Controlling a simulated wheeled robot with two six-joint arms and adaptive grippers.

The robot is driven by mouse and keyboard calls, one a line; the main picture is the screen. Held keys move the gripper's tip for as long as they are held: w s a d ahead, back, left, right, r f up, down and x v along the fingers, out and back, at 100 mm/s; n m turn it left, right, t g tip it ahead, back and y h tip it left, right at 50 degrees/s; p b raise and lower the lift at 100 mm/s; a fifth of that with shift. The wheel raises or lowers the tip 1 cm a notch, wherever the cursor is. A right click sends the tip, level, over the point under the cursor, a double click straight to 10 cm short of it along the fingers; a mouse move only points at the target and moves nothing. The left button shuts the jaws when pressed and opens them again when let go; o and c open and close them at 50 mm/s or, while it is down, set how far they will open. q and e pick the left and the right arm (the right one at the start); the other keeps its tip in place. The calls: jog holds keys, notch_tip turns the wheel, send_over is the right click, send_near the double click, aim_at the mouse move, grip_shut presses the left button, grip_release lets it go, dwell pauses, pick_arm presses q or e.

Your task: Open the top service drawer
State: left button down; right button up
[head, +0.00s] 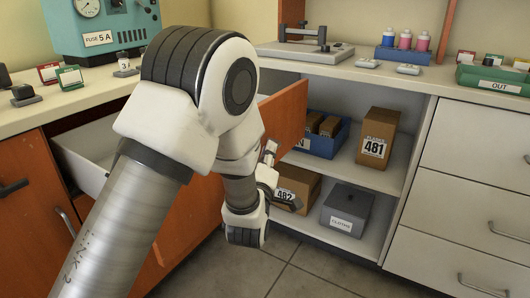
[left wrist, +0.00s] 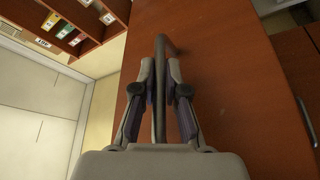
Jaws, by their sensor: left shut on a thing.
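The top service drawer (head: 285,112) has an orange-brown front and stands pulled out from the left cabinet. Part of its pale side wall (head: 82,168) and open inside show behind my left arm. In the left wrist view, the drawer's front (left wrist: 225,90) fills the middle, with a dark bar handle (left wrist: 161,48) on it. My left gripper (left wrist: 160,80) has its fingers on both sides of this handle and is shut on it. In the head view my left gripper (head: 268,165) is partly hidden by its own wrist, and the handle is hidden. My right gripper is not in view.
An open shelf holds a box marked 481 (head: 377,138), a blue bin (head: 328,143), a box marked 482 (head: 300,184) and a grey case (head: 346,209). White drawers (head: 466,209) stand at right. The counter (head: 400,76) carries several small items. Floor is clear below.

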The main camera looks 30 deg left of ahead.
pick_arm(q)
jog(key=c, duration=1.2)
grip_release()
jog(key=v, duration=0.7)
jog(key=shift+s, duration=0.25)
jog(key=shift+d+f, duration=0.1)
jog(key=shift+f, duration=0.1)
